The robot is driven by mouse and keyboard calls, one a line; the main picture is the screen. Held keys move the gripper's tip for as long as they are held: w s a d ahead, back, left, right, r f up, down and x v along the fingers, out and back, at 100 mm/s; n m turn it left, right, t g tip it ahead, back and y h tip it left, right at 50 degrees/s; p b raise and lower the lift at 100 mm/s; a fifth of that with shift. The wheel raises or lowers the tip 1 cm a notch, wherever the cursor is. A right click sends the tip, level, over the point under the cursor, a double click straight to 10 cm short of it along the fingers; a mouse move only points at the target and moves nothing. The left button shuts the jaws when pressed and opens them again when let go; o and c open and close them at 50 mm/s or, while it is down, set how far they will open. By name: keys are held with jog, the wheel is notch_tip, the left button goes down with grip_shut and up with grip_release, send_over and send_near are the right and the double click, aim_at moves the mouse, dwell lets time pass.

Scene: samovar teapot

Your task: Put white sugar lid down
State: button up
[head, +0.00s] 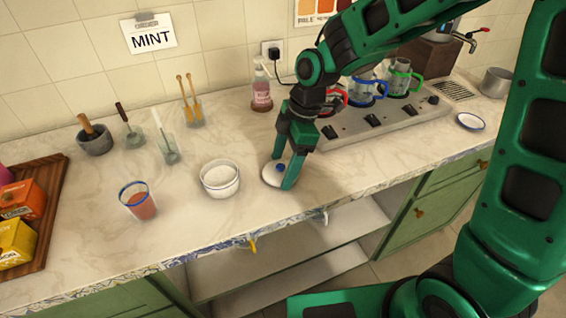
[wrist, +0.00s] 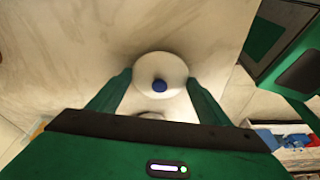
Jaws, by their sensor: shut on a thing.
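The white sugar lid (head: 271,180) is a round white disc with a blue knob, low over or on the counter right of the sugar bowl. My gripper (head: 285,180) points down at it and is shut on it. In the wrist view the lid (wrist: 174,66) shows between the two green fingers of my gripper (wrist: 160,85), with its blue knob facing the camera. I cannot tell whether the lid touches the counter. The white sugar bowl (head: 220,184) stands uncovered on the counter, left of the lid, with white contents.
The marble counter (head: 190,235) is clear in front of the bowl. A glass with red contents (head: 138,203) stands left of the bowl. A pump bottle (head: 261,92) stands behind my gripper. A grey stand with glass mugs (head: 375,125) is at the right. The counter's front edge is close.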

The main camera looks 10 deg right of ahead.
jog(key=shift+f, duration=0.1)
jog(key=o, duration=1)
jog(key=v, duration=1.2)
jog(key=shift+a, duration=0.1)
